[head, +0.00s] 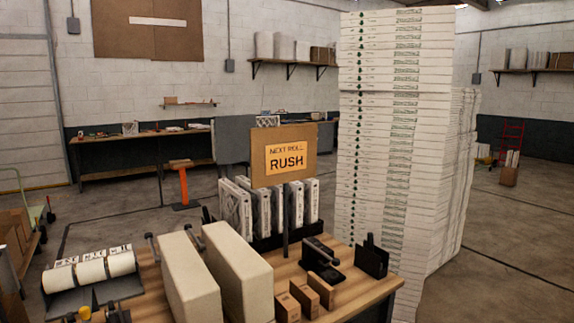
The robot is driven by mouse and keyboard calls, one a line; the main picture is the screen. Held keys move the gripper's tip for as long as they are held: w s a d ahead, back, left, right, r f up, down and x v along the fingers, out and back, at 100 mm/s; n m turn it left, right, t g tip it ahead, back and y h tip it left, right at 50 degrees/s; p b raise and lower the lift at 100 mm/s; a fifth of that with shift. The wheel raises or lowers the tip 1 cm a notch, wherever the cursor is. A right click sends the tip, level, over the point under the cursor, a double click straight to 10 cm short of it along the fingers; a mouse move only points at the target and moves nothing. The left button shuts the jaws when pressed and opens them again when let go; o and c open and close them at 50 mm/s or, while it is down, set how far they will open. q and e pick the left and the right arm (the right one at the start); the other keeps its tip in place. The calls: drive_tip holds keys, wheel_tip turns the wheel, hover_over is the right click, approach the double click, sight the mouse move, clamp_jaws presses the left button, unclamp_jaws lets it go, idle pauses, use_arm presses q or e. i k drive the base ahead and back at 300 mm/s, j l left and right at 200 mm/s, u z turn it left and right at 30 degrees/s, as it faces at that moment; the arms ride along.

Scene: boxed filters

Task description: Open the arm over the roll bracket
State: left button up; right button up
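A dark holder (66,303) with several white rolls (91,271) side by side stands at the left end of the wooden table. A dark bar with a knob (152,247) stands just right of the rolls. A black device with a cylindrical part (322,258) and an upright black bracket (371,259) stand at the table's right side. I cannot tell for sure which of these is the roll bracket, or how its arm is set. Neither of my grippers is in view.
Two tall cream blocks (238,272) stand mid-table and hide part of it. Small brown boxes (304,297) sit at the front right. A tall box stack (392,135) rises behind the right side.

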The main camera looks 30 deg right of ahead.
sight(85, 311)
drive_tip(key=l+u, duration=0.25)
drive_tip(key=l, duration=0.2)
drive_tip(key=k+l+u, duration=0.1)
drive_tip(key=l+u, duration=0.15)
drive_tip(key=l, duration=0.2)
drive_tip(key=k+l+u, duration=0.1)
drive_tip(key=l+u, duration=0.15)
drive_tip(key=l, duration=0.2)
drive_tip(key=k+l+u, duration=0.1)
drive_tip(key=l+u, duration=0.15)
drive_tip(key=l, duration=0.15)
